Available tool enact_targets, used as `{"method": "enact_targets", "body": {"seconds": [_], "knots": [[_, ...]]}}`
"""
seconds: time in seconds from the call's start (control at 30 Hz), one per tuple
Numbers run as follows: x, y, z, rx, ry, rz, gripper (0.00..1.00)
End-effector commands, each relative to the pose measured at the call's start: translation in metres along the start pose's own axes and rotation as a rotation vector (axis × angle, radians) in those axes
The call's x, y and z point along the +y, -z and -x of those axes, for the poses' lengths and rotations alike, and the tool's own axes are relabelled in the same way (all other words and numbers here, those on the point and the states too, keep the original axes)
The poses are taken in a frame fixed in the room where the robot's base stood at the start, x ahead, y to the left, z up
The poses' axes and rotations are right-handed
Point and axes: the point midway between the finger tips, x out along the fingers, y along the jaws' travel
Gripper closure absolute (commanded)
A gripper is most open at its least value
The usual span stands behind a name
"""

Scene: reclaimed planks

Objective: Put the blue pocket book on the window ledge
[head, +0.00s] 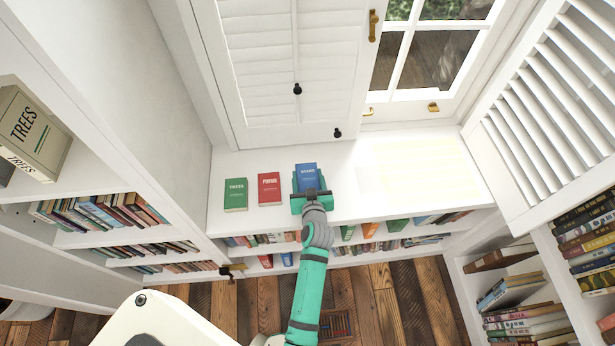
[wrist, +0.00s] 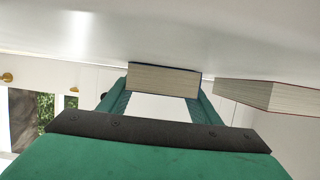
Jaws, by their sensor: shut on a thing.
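The blue pocket book (head: 306,174) is at the white window ledge (head: 345,205), right of the red book. My gripper (head: 310,192) is shut on it from the front, one finger on each side. In the wrist view the blue book's page edge (wrist: 163,80) shows between the green fingers, close against the white surface. Whether it touches the ledge or sits slightly above it I cannot tell. The lower part of its cover is hidden by my gripper in the head view.
A green book (head: 236,194) and a red book (head: 269,189) are on the ledge to the left. The ledge is bare to the right. A closed shutter (head: 280,70) and the window (head: 430,55) stand behind. An open louvred shutter (head: 550,110) is at right; bookshelves flank both sides.

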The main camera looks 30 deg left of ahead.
Motion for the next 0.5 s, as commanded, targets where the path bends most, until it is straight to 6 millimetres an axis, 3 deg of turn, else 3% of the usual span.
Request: {"method": "enact_targets", "body": {"seconds": [0.03, 0.1, 0.5], "knots": [[0.0003, -0.0013, -0.0004, -0.001, -0.001, -0.001, 0.4], [0.0007, -0.0009, -0.0002, 0.0, -0.001, -0.001, 0.24], [0.0001, 0.0017, 0.0038, 0.0, 0.0, 0.0, 0.24]]}}
